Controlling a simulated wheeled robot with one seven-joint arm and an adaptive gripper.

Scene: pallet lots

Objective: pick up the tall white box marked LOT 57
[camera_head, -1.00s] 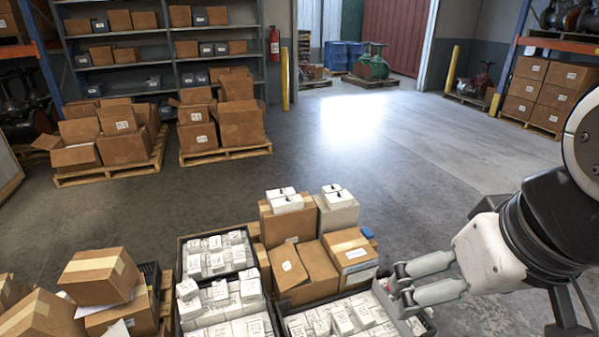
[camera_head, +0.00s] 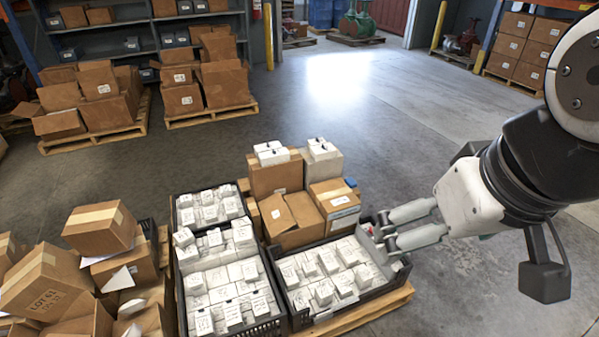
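No readable LOT 57 mark shows. A tall pale grey-white box (camera_head: 324,167) stands upright at the back right of the middle pallet, with small white cartons (camera_head: 318,146) on top. Several small white boxes (camera_head: 322,275) stand in the black crate (camera_head: 292,313) at the front right; their marks are too small to read. My gripper (camera_head: 384,240) is at the right edge of this crate, in front of and to the right of the tall pale box. Its fingers point left, and I see nothing clearly held. Its fingertip gap is unclear.
Two more black crates of white boxes (camera_head: 225,284) are left of the front-right crate. Brown cartons (camera_head: 276,174) stand behind it on the pallet (camera_head: 392,301). A heap of tilted brown boxes (camera_head: 99,228) is at the left.

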